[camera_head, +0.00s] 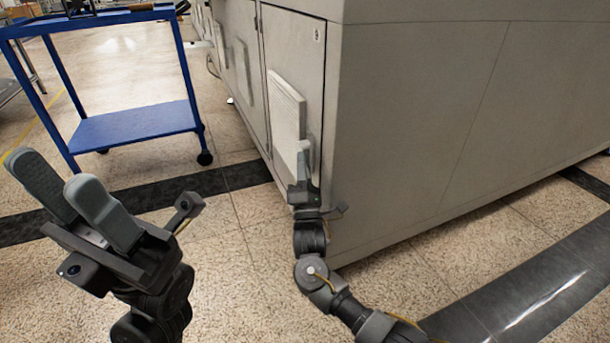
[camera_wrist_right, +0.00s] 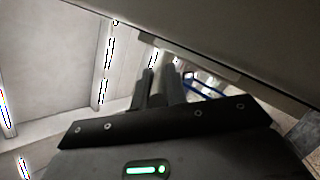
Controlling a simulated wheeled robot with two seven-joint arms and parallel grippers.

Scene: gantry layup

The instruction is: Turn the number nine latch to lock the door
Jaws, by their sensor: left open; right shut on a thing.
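The grey cabinet door (camera_head: 293,60) carries a small label (camera_head: 317,34) near its top right corner; its number is too small to read surely. The latch (camera_head: 307,143) is at the door's right edge, low beside the vent panel, and is mostly hidden by my gripper. My right gripper (camera_head: 301,168) is at the latch and shut on it. In the right wrist view its two fingers (camera_wrist_right: 158,88) reach up to the cabinet face; the held part is hard to make out. My left gripper (camera_head: 68,188) is open and empty, raised at the lower left, away from the door.
A blue cart (camera_head: 130,124) on wheels stands at the left, behind my left gripper. The cabinet's wide blank side (camera_head: 430,110) fills the right. More cabinet doors run back from this one. The speckled floor between cart and cabinet is clear.

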